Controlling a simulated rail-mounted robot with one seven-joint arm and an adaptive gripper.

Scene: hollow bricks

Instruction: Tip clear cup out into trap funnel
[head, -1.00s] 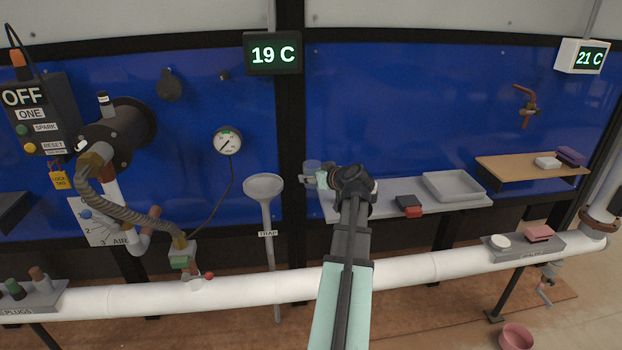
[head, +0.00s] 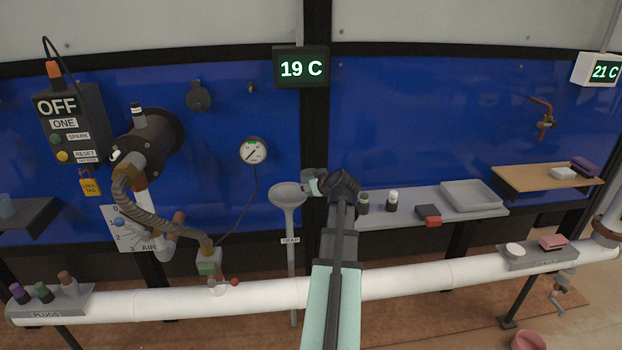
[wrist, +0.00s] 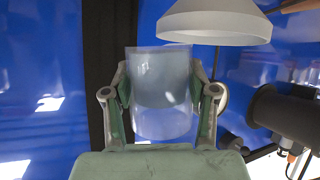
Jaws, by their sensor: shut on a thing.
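The clear cup (wrist: 162,92) is held between both fingers of my gripper (wrist: 160,97) in the wrist view. Bluish-grey contents show in the part of the cup towards the top of that picture, which appears upside down. I cannot make out the cup clearly in the head view. The grey trap funnel (head: 288,196) stands on a thin stem with a TRAP label. My gripper (head: 311,184) is just right of the funnel's rim in the head view. In the wrist view the funnel (wrist: 214,22) is close to the cup, with a small gap in the picture.
A grey shelf (head: 405,205) to the right holds two small bottles (head: 378,202), a dark and red block (head: 429,215) and a tray (head: 471,194). A white pipe (head: 240,296) runs along the front. A gauge (head: 253,151) and a hose (head: 150,212) are left of the funnel.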

